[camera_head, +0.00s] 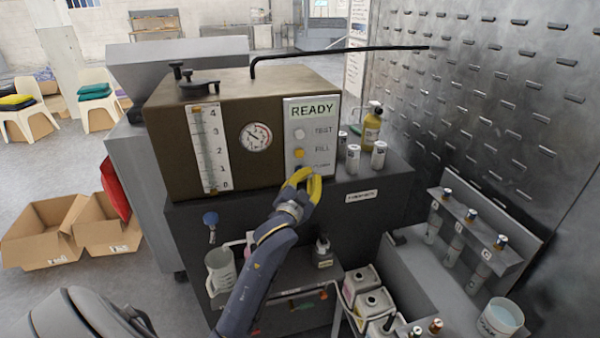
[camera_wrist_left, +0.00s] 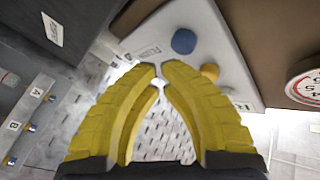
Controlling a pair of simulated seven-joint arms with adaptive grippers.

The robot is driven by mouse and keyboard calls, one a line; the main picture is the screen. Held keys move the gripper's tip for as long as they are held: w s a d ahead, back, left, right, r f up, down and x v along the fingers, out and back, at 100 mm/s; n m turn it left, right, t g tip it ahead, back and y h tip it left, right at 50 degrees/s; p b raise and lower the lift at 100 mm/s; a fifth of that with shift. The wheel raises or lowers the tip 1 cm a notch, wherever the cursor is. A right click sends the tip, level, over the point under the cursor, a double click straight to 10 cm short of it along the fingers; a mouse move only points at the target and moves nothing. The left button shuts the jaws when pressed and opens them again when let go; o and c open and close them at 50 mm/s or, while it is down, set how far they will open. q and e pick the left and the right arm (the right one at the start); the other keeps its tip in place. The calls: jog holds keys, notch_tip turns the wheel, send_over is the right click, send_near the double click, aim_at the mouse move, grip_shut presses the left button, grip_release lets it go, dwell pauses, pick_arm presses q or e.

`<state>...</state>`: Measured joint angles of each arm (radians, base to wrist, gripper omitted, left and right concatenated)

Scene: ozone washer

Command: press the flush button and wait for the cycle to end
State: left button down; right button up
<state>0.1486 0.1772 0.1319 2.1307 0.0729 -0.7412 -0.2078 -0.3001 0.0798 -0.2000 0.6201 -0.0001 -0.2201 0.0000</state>
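The brown washer box (camera_head: 180,150) has a light control panel (camera_head: 291,118) with a display (camera_head: 312,110) reading READY. Below the display are a white TEST button (camera_head: 299,133) and a yellow FILL button (camera_head: 299,153). The blue button (camera_wrist_left: 183,41) on the bottom row, with its label partly covered, is mostly hidden by my left gripper (camera_head: 307,178) in the head view. In the wrist view the yellow fingertips of my left gripper (camera_wrist_left: 159,68) are nearly together, empty, beside and below the blue button. I cannot tell any contact. My right gripper is out of view.
A round gauge (camera_head: 255,137) and a scale tube (camera_head: 210,146) are left of the panel. Small capped containers (camera_head: 378,155) and a yellow bottle (camera_head: 372,125) stand right of it. A pitcher (camera_head: 221,270) stands below. A black rod (camera_head: 340,51) runs above the box.

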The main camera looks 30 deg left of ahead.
pick_arm(q)
jog(key=shift+w+a, duration=0.7)
jog(key=shift+a, duration=0.15)
dwell(2.6)
jog(key=shift+d, duration=0.1)
jog(key=shift+s+d, duration=0.6)
dwell(0.4)
jog(key=shift+s+d, duration=1.65)
jog(key=shift+d, duration=0.25)
